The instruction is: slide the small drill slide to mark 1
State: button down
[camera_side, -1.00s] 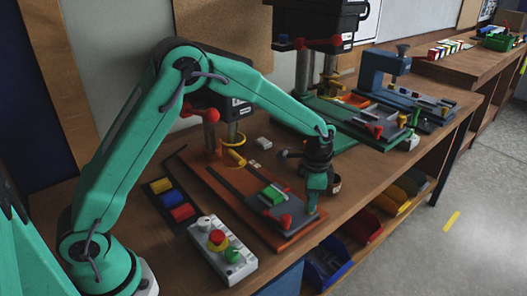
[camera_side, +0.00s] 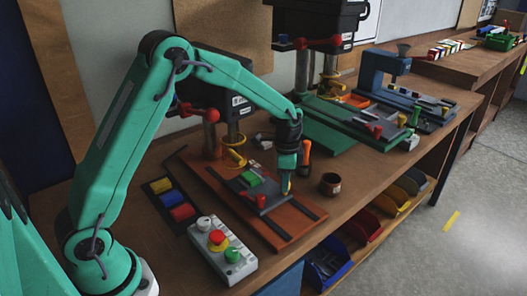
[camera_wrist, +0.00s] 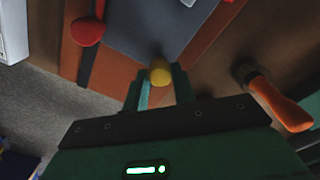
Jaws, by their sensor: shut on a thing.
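The small drill's slide (camera_side: 250,193) is a grey plate with a green block (camera_side: 251,179) and a red knob, on rails over the orange-red base (camera_side: 291,220). In the wrist view the grey slide (camera_wrist: 146,28) lies just beyond my gripper (camera_wrist: 159,80). My gripper is shut on a yellow knob (camera_wrist: 160,70) at the slide's near edge. In the side view my gripper (camera_side: 286,189) is low at the slide's right edge, partly hiding the grip. The slide sits toward the drill column, with bare rail in front. I cannot make out mark 1.
A button box (camera_side: 222,249) stands in front. A larger green-based drill (camera_side: 340,135) is behind.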

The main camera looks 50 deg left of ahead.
aim_at(270, 183)
jog(key=a, duration=0.6)
jog(key=shift+a, duration=0.35)
jog(key=c, duration=1.1)
grip_release()
jog(key=shift+c, duration=0.2)
jog(key=shift+d, duration=0.15)
